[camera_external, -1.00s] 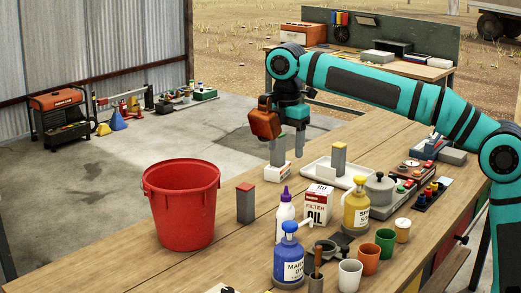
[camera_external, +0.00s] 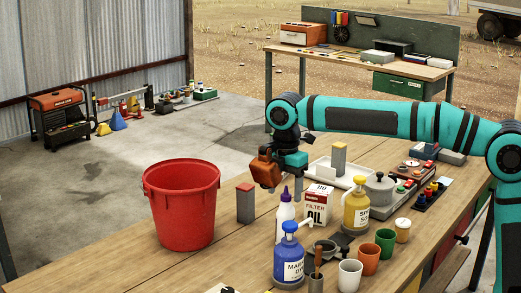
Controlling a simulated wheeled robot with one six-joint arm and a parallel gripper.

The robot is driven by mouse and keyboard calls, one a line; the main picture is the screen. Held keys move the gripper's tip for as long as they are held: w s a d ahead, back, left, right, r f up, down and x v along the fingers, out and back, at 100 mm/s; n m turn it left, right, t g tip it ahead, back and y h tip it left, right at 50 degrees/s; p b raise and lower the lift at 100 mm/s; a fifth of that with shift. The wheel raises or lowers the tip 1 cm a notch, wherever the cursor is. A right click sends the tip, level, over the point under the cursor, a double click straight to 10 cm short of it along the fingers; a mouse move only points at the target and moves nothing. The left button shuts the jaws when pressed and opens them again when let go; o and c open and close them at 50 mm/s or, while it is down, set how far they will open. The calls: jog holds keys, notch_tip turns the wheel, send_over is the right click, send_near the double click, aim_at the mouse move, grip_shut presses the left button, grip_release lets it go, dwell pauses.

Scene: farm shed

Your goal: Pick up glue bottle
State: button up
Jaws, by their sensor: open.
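The glue bottle (camera_external: 285,218) is white with a purple pointed cap and stands upright on the wooden workbench, partly behind the blue pump bottle. My gripper (camera_external: 295,186) points down just beyond the glue bottle's cap and close to the filter oil box. Its fingers are open, but their tips are mostly hidden behind the bottle and box. I cannot tell whether they touch the bottle. Nothing is seen held.
A filter oil box (camera_external: 318,205) and a yellow pump bottle (camera_external: 356,212) stand right of the glue bottle. The blue pump bottle (camera_external: 289,262) is in front. A grey red-topped block (camera_external: 245,205) and a red bucket (camera_external: 181,205) stand to the left.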

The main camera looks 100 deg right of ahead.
aim_at(286, 215)
jog(key=f, duration=0.5)
jog(key=shift+s, duration=0.2)
grip_shut()
